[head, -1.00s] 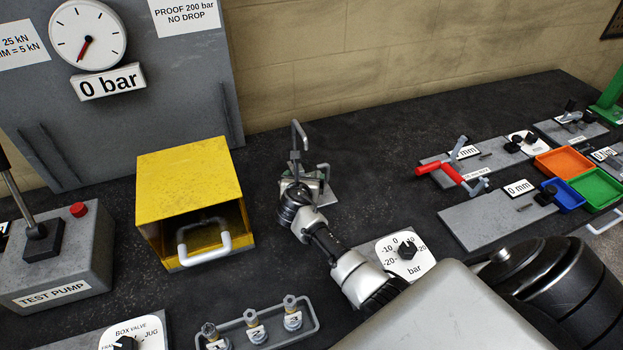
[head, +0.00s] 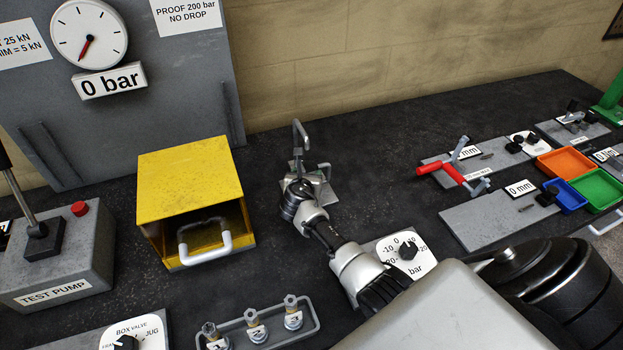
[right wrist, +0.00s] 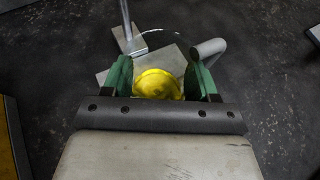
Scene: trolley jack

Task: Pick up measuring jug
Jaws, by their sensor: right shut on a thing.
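The measuring jug (right wrist: 157,84) shows in the right wrist view as a clear vessel with a thin round rim and yellow contents. It sits between the green fingers of my right gripper (right wrist: 158,72), which is shut on it. A grey rounded piece, perhaps its handle, shows at the upper right of the fingers. In the head view my right gripper (head: 300,182) is at a small grey plate (head: 327,196) with a bent spout post (head: 299,137). There my wrist hides most of the jug. I cannot tell whether the jug touches the plate. My left gripper is not in view.
A yellow open-fronted box (head: 188,185) with a grey handle stands left of the gripper. A bar dial (head: 400,252) lies close to my right arm. A rack of several fittings (head: 256,330) stands in front. Dark bench is free between the gripper and the red-handled fixture (head: 455,172).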

